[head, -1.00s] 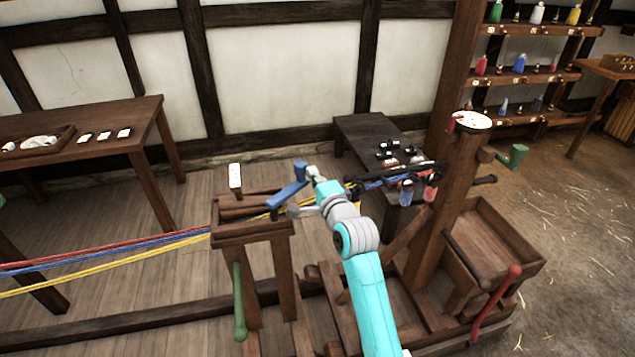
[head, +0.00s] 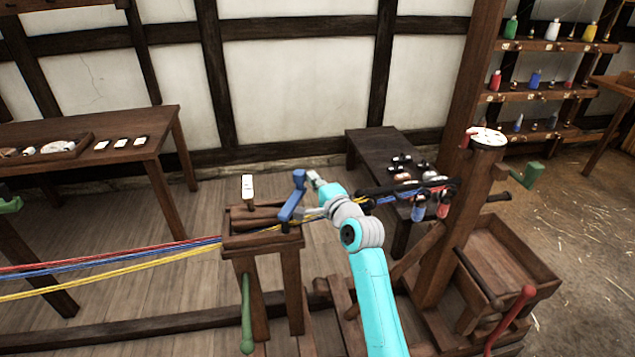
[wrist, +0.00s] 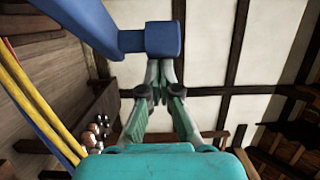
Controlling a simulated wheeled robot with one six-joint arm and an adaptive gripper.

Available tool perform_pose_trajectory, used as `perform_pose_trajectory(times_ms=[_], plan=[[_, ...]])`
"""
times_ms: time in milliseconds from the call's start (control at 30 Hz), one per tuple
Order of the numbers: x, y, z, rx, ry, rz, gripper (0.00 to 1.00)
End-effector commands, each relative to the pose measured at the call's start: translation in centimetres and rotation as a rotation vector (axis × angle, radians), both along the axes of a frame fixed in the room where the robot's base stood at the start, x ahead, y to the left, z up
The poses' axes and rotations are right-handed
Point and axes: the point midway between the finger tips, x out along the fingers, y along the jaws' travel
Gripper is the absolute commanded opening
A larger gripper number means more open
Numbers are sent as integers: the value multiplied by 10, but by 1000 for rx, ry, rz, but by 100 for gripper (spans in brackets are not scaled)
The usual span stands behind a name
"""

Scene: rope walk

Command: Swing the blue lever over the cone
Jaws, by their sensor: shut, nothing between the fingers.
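The blue lever (head: 291,205) stands over the right end of a wooden trestle, with a thick blue knob (head: 299,177) at its far end. In the wrist view the lever (wrist: 92,22) crosses the top left and its knob (wrist: 163,39) lies just beyond my fingertips. My gripper (head: 314,178) is shut and empty, right beside the knob on its right. In the wrist view its closed fingertips (wrist: 160,72) meet at the knob's lower edge; I cannot tell whether they touch. A rounded wooden piece (head: 254,213) lies on the trestle top; I cannot tell whether it is the cone.
Red, blue and yellow strands (head: 120,262) run left from the trestle (head: 262,242). A green lever (head: 247,315) hangs at its front. A wooden post (head: 458,220) and a red lever (head: 512,318) stand right. A dark bench (head: 372,150) with bobbins is behind.

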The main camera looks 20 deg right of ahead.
Motion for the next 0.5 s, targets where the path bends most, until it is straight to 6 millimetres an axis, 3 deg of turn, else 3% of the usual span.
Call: perform_pose_trajectory(times_ms=[500], plan=[[21,20,0,-1,0,137,0]])
